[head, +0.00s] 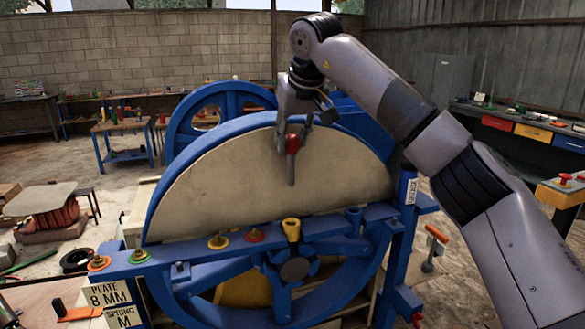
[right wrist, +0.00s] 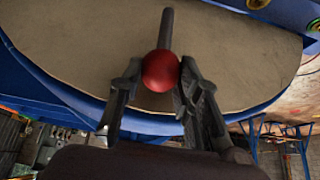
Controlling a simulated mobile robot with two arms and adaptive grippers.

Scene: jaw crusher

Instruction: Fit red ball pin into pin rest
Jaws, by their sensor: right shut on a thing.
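The red ball pin (head: 292,144) has a red ball head and a dark grey shank. My right gripper (head: 296,128) is shut on its ball, and the shank hangs down in front of the beige half-disc guard. In the right wrist view the red ball pin (right wrist: 160,71) sits between both fingertips (right wrist: 160,78), its shank pointing away. Below it, a yellow cup-like socket (head: 291,228) stands on the blue cross bar; I cannot tell for sure that it is the pin rest. The pin is apart from the bar. My left gripper is not in view.
The blue cross bar (head: 330,222) carries several red and yellow knobs (head: 218,241) left of the socket. The blue-rimmed guard (head: 260,185) stands close behind the pin. A blue post (head: 399,245) rises at right. Workbenches stand further back.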

